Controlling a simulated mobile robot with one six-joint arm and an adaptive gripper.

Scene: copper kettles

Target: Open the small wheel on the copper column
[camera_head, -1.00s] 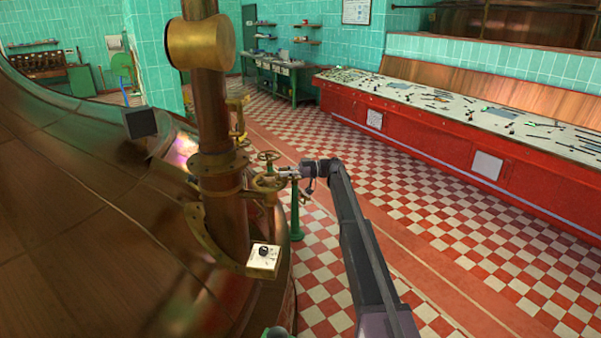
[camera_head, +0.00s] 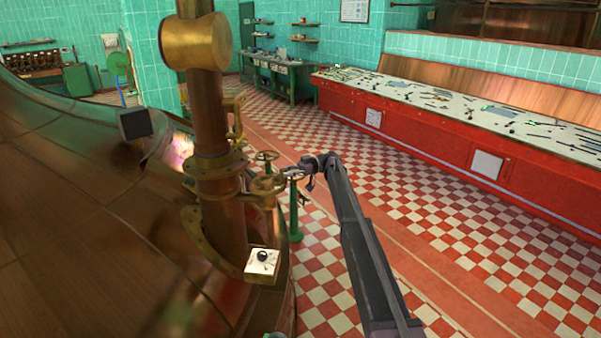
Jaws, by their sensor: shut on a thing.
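The copper column (camera_head: 222,110) stands upright left of centre, with brass collars around it. The small brass wheel (camera_head: 267,184) sits on the column's right side, at the end of a short brass fitting. My gripper (camera_head: 286,175) reaches it from the right and is shut on the wheel's right-hand rim. The fingertips are small in the picture and partly blend with the wheel. My dark arm comes up from the bottom right to the gripper.
Another wheel on a green post (camera_head: 295,205) stands just behind my gripper. A white box with a black knob (camera_head: 262,262) is on a brass bracket below. The large copper kettle (camera_head: 80,230) fills the left. A red console (camera_head: 450,135) runs along the right, with open checkered floor before it.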

